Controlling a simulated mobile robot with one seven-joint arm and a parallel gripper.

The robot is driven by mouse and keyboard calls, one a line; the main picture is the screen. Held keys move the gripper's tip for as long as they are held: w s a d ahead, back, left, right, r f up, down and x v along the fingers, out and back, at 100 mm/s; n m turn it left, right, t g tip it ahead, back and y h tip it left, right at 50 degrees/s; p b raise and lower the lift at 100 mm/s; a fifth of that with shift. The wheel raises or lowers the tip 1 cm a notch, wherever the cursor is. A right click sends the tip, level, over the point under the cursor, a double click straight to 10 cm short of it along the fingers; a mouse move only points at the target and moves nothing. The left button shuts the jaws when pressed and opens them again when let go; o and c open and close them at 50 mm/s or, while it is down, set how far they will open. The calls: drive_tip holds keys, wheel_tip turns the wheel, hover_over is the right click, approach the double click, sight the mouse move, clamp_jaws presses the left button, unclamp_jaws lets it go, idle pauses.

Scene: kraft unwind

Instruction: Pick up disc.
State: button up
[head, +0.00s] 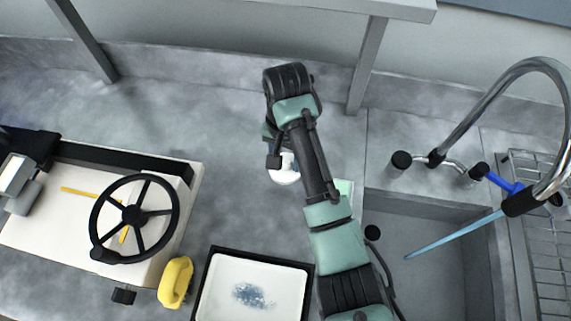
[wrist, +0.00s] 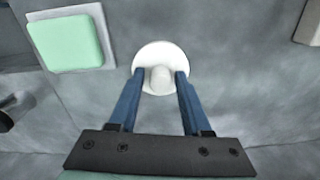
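A white round disc with a raised knob at its middle (wrist: 160,50) lies on the grey counter in the wrist view. In the head view it shows partly, as a white shape (head: 285,175) beside my arm, which hides the rest. My gripper (wrist: 160,72) is open, with its two blue fingers apart on either side of the knob. The fingertips overlap the near part of the disc in the picture. Gaps show between the fingers and the knob. I cannot tell whether the fingertips touch the disc.
A green pad on a white base (wrist: 72,42) is close by at upper left in the wrist view. A black-rimmed white tray (head: 285,285), a yellow object (head: 175,282) and a machine with a black handwheel (head: 134,216) stand left. A sink (head: 425,240) is at right.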

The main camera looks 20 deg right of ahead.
clamp_jaws()
drive_tip(key=shift+r, duration=0.15)
